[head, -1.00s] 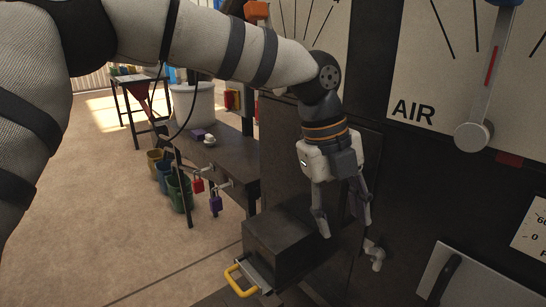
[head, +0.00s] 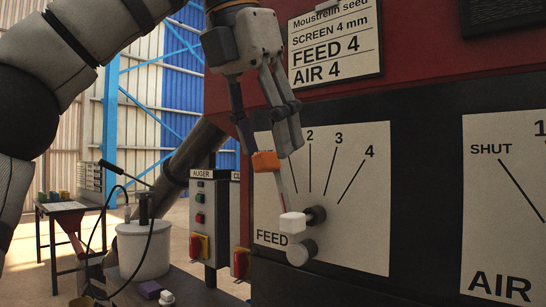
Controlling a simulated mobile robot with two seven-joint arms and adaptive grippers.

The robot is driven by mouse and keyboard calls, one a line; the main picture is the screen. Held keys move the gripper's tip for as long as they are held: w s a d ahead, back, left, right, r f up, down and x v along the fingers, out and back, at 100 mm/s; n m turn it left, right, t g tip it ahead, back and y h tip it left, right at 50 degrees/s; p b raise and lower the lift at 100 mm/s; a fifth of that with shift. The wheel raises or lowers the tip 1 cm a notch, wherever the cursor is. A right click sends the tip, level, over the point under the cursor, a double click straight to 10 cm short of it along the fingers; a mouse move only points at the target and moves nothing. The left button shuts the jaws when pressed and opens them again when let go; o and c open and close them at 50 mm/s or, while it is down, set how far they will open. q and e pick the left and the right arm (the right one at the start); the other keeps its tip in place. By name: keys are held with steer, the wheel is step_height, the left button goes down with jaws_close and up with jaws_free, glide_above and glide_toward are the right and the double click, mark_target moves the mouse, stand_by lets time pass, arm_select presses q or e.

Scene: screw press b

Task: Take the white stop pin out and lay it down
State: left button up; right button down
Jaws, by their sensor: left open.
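The white stop pin, seen as a small white block (head: 292,223), sits low on the FEED dial (head: 350,235), in front of the feed lever. A dark round peg (head: 316,215) is just right of it. The lever has an orange handle (head: 265,162) and a grey round hub (head: 300,252) just below the white block. My left gripper (head: 268,150) points down above the dial. Its fingers are apart, with the orange handle near their tips. Whether they touch it I cannot tell. The white block is clear below the fingers. My right gripper is out of view.
The AIR dial plate (head: 505,210) is at the right. A feed card (head: 335,45) hangs on the red panel above. An AUGER switch box (head: 203,215), a white drum (head: 145,248) and a bench with a purple block (head: 150,289) stand lower left.

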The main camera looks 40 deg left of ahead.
mark_target(288, 215)
arm_select(q)
steer(key=b+x, duration=0.1)
steer(key=x, duration=1)
steer(key=shift+w+d+f, duration=0.1)
steer(key=shift+f, duration=0.1)
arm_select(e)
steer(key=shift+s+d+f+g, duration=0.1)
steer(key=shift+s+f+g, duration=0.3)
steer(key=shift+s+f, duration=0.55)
arm_select(q)
jaws_close()
steer(key=c, duration=0.6)
jaws_free()
steer(key=shift+r, duration=0.1)
jaws_close()
